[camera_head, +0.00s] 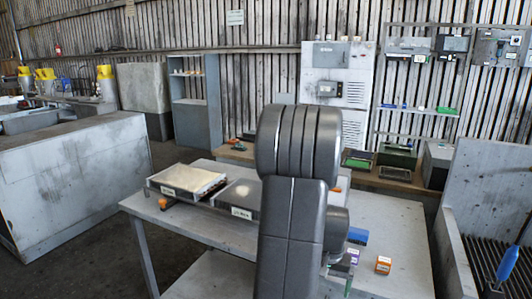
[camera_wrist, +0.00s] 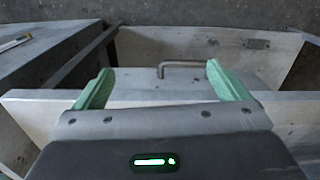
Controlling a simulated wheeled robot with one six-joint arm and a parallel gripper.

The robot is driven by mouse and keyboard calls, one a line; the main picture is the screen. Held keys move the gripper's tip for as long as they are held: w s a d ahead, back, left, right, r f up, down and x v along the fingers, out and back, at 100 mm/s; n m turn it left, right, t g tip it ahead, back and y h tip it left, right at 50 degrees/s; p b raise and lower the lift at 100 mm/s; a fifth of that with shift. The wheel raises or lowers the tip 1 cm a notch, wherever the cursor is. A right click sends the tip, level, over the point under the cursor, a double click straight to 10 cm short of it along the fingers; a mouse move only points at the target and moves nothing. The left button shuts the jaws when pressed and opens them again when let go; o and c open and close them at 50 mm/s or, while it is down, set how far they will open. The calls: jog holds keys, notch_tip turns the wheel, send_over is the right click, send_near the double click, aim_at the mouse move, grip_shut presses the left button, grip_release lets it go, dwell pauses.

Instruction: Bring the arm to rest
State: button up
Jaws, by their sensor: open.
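My gripper (camera_wrist: 160,75) shows in the wrist view with its two green fingers wide apart and nothing between them. Beyond the fingers is a bent metal rod handle (camera_wrist: 182,64) on a pale grey panel; I cannot tell how far off it is. In the head view my dark arm stands upright in the middle, over the near part of the grey table (camera_head: 385,213). It hides most of my gripper and part of the table there.
A tray with a pale top (camera_head: 187,182) and a darker labelled tray (camera_head: 240,195) lie at the table's left. A blue item (camera_head: 357,236), a purple box (camera_head: 352,257) and an orange box (camera_head: 383,265) are right of my arm. A grey walled bench (camera_head: 490,175) stands far right.

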jog(key=shift+w+a+f, duration=0.15)
jog(key=shift+a+f, duration=0.35)
jog(key=shift+f, duration=0.3)
jog(key=shift+w+a+f, duration=0.1)
jog(key=shift+a+f, duration=0.35)
jog(key=shift+f, duration=0.3)
